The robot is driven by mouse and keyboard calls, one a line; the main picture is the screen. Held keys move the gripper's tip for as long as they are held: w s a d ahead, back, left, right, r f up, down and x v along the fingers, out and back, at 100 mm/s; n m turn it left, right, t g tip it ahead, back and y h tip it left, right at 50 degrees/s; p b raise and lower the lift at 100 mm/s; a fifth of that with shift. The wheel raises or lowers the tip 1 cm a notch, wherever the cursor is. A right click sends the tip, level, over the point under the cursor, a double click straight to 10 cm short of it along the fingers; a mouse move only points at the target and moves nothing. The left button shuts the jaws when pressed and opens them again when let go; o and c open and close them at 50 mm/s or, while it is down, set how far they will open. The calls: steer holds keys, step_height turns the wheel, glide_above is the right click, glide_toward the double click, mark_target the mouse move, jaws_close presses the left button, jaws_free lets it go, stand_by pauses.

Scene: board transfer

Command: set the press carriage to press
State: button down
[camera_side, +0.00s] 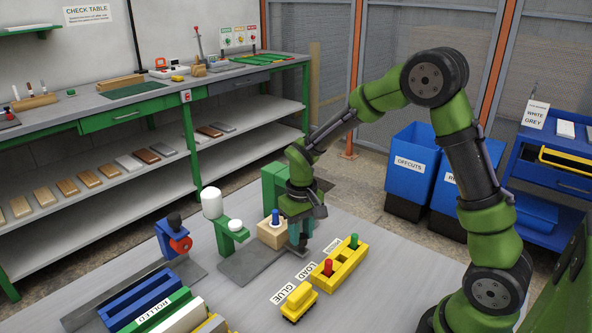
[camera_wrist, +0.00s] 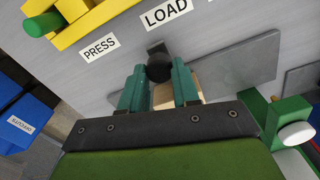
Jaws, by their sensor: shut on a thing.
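My gripper (camera_side: 302,240) reaches down over the grey table beside a pale wooden block (camera_side: 271,234) with a blue peg (camera_side: 275,216) on it. In the wrist view its two teal fingers are closed around a black round knob (camera_wrist: 159,68), which appears to be the carriage handle. The wooden block (camera_wrist: 178,96) shows partly behind the fingers. The knob lies below the LOAD label (camera_wrist: 166,12), right of the PRESS label (camera_wrist: 100,47). The green press frame (camera_side: 272,187) stands behind the block.
A yellow holder (camera_side: 352,262) with red and green pegs and a yellow block (camera_side: 299,302) stand in front. A green stand (camera_side: 229,237) with a white bottle is left of the block. Coloured racks (camera_side: 150,303) fill the front left. Bare table lies at front right.

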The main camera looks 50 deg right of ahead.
steer(key=d, duration=0.9)
steer(key=c, duration=0.8)
jaws_free()
steer(key=shift+a, duration=0.1)
steer(key=shift+r, duration=0.25)
step_height(320, 180, up, 16)
steer(key=shift+r, duration=0.25)
